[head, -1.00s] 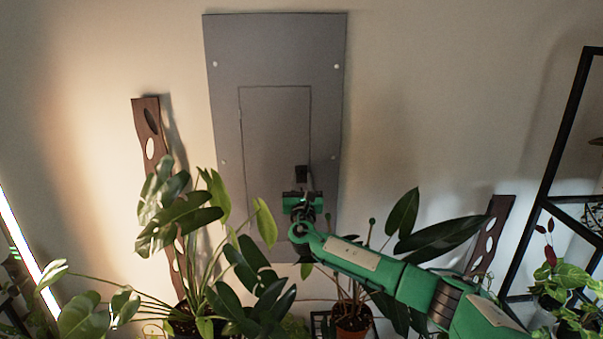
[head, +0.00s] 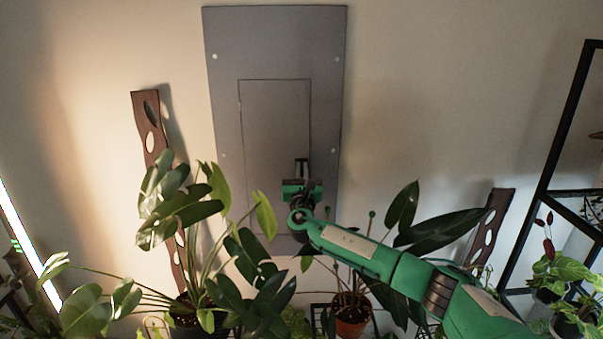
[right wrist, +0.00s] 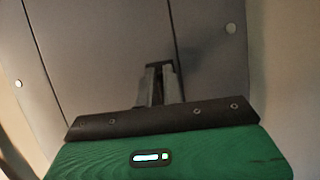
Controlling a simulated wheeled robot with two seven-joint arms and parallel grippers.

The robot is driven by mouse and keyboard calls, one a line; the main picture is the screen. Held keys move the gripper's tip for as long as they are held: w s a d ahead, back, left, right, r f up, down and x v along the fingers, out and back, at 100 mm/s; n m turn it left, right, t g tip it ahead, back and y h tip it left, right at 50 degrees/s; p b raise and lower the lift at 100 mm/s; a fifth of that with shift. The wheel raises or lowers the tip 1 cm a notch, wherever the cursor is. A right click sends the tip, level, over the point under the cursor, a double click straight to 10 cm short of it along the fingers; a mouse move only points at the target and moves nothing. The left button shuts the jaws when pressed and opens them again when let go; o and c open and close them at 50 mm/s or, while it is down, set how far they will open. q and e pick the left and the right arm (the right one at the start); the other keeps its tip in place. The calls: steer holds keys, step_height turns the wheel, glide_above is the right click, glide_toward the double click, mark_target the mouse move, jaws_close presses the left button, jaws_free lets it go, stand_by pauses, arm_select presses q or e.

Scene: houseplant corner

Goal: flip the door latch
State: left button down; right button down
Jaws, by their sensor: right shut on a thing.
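A grey wall panel (head: 225,110) has a rectangular door (head: 272,125) outlined in its middle. A small dark latch (right wrist: 158,67) sits near the door's right edge, low down, mostly covered by my fingers. My right gripper (head: 301,168) reaches up to it from the lower right and is shut on the latch. In the right wrist view, the two grey fingers (right wrist: 158,84) stand close together with the dark latch between and just beyond their tips. The door looks closed, flush with the panel. My left gripper is not in view.
Leafy plants (head: 180,205) crowd the lower left, in front of the panel's bottom. A potted plant (head: 352,318) stands below my right arm, its large leaves (head: 440,232) close beside the arm. A black shelf frame (head: 555,150) stands at the right. The wall right of the panel is clear.

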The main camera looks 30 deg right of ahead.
steer(key=m+g+h+b, duration=0.1)
steer(key=m+b, duration=0.2)
steer(key=f+m+g+h+b, duration=0.1)
steer(key=m+g+b, duration=0.1)
steer(key=m+b, duration=0.2)
steer(key=m+g+h+b, duration=0.1)
steer(key=m+b, duration=0.2)
steer(key=m, duration=0.1)
steer(key=shift+f+g+h+b, duration=0.25)
steer(key=shift+g+h+b, duration=0.05)
steer(key=shift+g, duration=0.1)
steer(key=m+g+b, duration=0.2)
steer(key=m+b, duration=0.1)
steer(key=m, duration=0.2)
steer(key=shift+s+r+m, duration=0.1)
steer(key=shift+m, duration=0.2)
steer(key=shift+d+r+m+g+y+b, duration=0.1)
steer(key=shift+m+g+y+b, duration=0.25)
steer(key=shift+m, duration=0.9)
steer(key=shift+d+m+g+y+b, duration=0.15)
steer(key=shift+m+g+b, duration=0.3)
steer(key=shift+m, duration=0.8)
steer(key=shift+a+m, duration=0.1)
steer(key=shift+m, duration=0.2)
steer(key=shift+r, duration=0.1)
steer(key=c, duration=1.5)
jaws_free()
steer(key=shift+a, duration=0.1)
steer(key=shift+c, duration=0.2)
steer(key=shift+w, duration=0.2)
